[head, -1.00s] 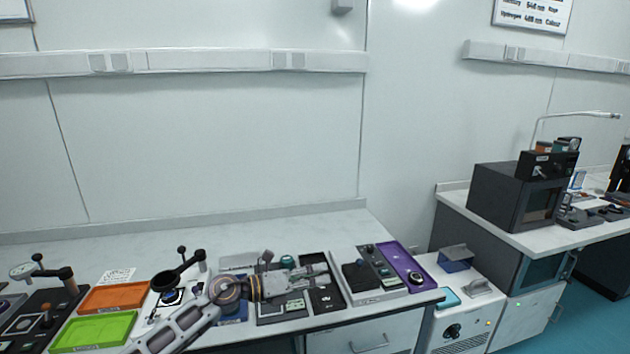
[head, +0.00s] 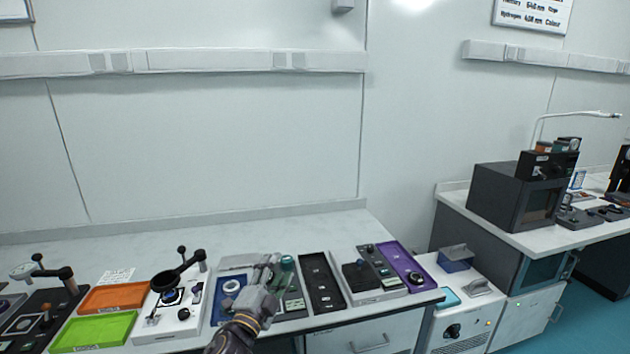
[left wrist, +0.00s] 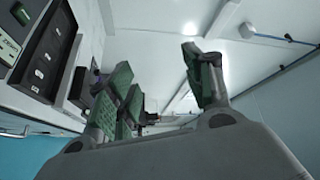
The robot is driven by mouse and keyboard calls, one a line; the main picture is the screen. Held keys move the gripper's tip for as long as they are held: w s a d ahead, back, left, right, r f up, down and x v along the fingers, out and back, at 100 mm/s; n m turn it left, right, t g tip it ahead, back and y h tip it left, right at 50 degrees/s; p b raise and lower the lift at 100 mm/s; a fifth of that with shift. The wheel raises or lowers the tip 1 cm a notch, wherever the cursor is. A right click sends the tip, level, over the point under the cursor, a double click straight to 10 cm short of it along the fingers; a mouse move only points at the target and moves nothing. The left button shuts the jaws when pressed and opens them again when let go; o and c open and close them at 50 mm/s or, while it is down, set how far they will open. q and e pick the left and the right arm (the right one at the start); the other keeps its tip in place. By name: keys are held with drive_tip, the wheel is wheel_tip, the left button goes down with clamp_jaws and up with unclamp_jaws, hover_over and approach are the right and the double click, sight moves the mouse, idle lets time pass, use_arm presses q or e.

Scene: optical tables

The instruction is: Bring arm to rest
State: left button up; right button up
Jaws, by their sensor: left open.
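My left gripper (head: 268,271) is above the front part of the table in the head view, in front of a grey and blue station. Its arm comes up from the bottom edge of the picture. In the left wrist view its two green-padded fingers (left wrist: 160,88) are spread apart with nothing between them. They stand out against the white ceiling and wall. My right gripper is not in view.
An orange tray (head: 112,298) and a green tray (head: 93,330) lie on the left. A black tray (head: 320,283) and a purple tray (head: 403,265) lie right of the gripper. The table's back strip (head: 200,232) is clear.

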use_arm(q)
drive_tip(key=s+a+f+n+g+y, duration=0.3)
drive_tip(key=s+a+f+n, duration=0.2)
drive_tip(key=f, duration=0.2)
drive_tip(key=s+a+f+n+g+y, duration=0.4)
drive_tip(key=s+a+f+n, duration=0.1)
drive_tip(key=f+n, duration=0.15)
drive_tip(key=s+a+f+n+g, duration=0.1)
drive_tip(key=s+f+g, duration=0.25)
drive_tip(key=s, duration=0.35)
drive_tip(key=s+f+n+g+h, duration=0.1)
drive_tip(key=s+f+g, duration=0.1)
drive_tip(key=s+f, duration=0.3)
drive_tip(key=s+a+f+n+g, duration=0.1)
drive_tip(key=s+f+g, duration=0.15)
drive_tip(key=s, duration=0.55)
wheel_tip(320, 180, down, 31)
drive_tip(key=s+a+g, duration=0.1)
drive_tip(key=a, duration=0.1)
drive_tip(key=s+a+f, duration=0.3)
drive_tip(key=s+f, duration=0.7)
drive_tip(key=s, duration=0.1)
drive_tip(key=s+a+f+g, duration=0.1)
drive_tip(key=s+a+f, duration=0.2)
drive_tip(key=s+f, duration=0.7)
drive_tip(key=shift+s+a+f, duration=0.35)
drive_tip(key=shift+s+a, duration=0.05)
drive_tip(key=shift+s, duration=0.05)
